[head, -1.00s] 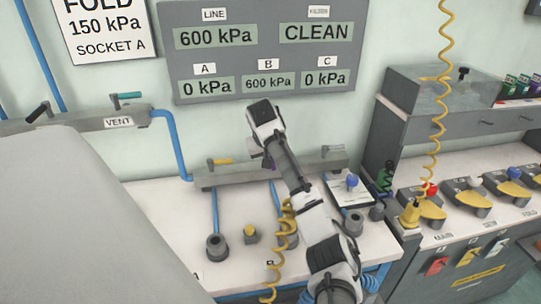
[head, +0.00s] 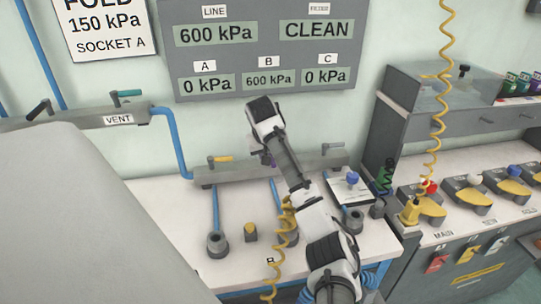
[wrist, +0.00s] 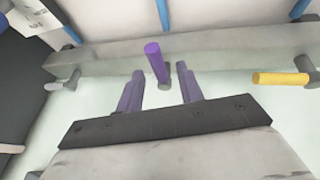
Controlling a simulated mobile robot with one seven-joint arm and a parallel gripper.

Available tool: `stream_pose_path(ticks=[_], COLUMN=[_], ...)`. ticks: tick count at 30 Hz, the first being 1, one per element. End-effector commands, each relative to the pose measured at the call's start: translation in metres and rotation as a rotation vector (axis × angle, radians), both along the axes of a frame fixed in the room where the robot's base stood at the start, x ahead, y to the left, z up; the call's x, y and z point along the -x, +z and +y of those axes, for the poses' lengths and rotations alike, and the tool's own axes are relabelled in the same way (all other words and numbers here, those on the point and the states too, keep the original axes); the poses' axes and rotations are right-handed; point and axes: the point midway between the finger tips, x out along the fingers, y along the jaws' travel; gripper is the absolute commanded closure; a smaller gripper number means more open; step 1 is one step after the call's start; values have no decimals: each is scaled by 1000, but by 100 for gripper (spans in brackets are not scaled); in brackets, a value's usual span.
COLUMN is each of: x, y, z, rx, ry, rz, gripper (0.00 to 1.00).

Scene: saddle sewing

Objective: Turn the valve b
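Valve b is the middle valve on the grey manifold (head: 215,178). Its purple handle (wrist: 155,62) shows in the wrist view, standing out from a grey stem between my fingers. My gripper (wrist: 160,71) is open, with one purple-grey finger on each side of the handle and a visible gap to both. I cannot tell how deep the handle sits between the fingertips. In the head view my arm hides most of the handle and gripper. The wall panel (head: 262,52) reads 600 kPa for B and 0 kPa for A and C.
A yellow handle (head: 220,159) is on the A side of the manifold and a grey handle (head: 333,147) on the C side. A coiled yellow hose (head: 284,225) hangs by my arm. Sockets (head: 217,243) and a blue-knobbed unit (head: 352,180) stand on the bench.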

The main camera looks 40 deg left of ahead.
Motion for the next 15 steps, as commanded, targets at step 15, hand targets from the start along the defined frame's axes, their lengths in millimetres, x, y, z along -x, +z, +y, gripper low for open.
stream_pose_path(ticks=[15], x=[35], y=[98], z=[-23], rx=[-1], ry=[0], rz=[-7], gripper=[63])
